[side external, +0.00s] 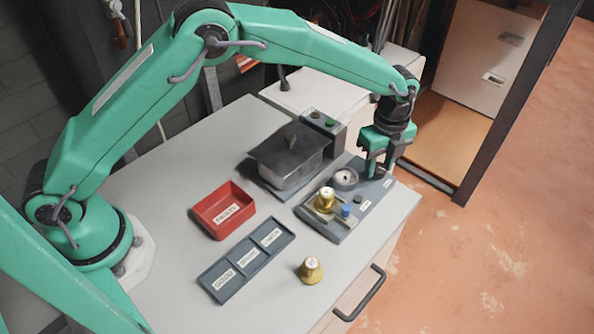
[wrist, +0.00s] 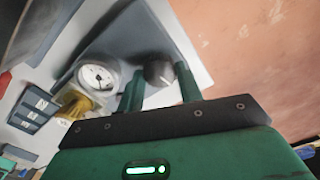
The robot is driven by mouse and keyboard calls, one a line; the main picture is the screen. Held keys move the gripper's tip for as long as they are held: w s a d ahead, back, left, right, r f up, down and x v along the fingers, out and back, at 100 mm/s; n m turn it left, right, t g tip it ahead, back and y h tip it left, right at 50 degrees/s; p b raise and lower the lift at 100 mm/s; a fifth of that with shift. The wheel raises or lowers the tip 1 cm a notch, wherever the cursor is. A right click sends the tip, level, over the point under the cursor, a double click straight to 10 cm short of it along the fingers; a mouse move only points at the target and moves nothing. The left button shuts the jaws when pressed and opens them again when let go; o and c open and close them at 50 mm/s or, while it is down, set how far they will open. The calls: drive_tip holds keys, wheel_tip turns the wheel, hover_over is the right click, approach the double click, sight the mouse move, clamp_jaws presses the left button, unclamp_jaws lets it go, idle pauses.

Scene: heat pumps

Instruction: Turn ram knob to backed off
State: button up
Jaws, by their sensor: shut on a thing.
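The ram knob (wrist: 157,70) is dark and round with a pale pointer line, and sits on the grey panel (side external: 331,229). In the wrist view it stands between the two green fingers of my gripper (wrist: 161,77). My gripper is shut on it, one finger on each side. In the side view my gripper (side external: 375,172) points down at the panel's far right end, and its fingers mostly hide the knob. The labels by the knob are too small to read, so its setting cannot be told.
A round gauge (side external: 345,178), a brass fitting (side external: 326,200) and a blue knob (side external: 346,211) stand on the panel close by. A lidded metal tank (side external: 288,158) is behind. A red bin (side external: 223,208), a labelled tray (side external: 245,263) and a loose brass piece (side external: 311,270) are on the bench.

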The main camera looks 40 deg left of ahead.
drive_tip(key=n, duration=0.8)
drive_tip(key=shift+r+n, duration=0.1)
drive_tip(key=shift+n, duration=0.3)
drive_tip(key=n, duration=0.3)
drive_tip(key=shift+w+n, duration=0.1)
drive_tip(key=shift+n, duration=0.2)
drive_tip(key=n, duration=0.4)
drive_tip(key=shift+n, duration=0.3)
drive_tip(key=n, duration=0.4)
drive_tip(key=shift+a+n, duration=0.1)
drive_tip(key=shift+n, duration=0.2)
drive_tip(key=n, duration=0.3)
drive_tip(key=shift+n, duration=0.3)
drive_tip(key=n, duration=0.4)
drive_tip(key=shift+n, duration=0.3)
drive_tip(key=shift+a+n, duration=0.1)
drive_tip(key=shift+n, duration=1.9)
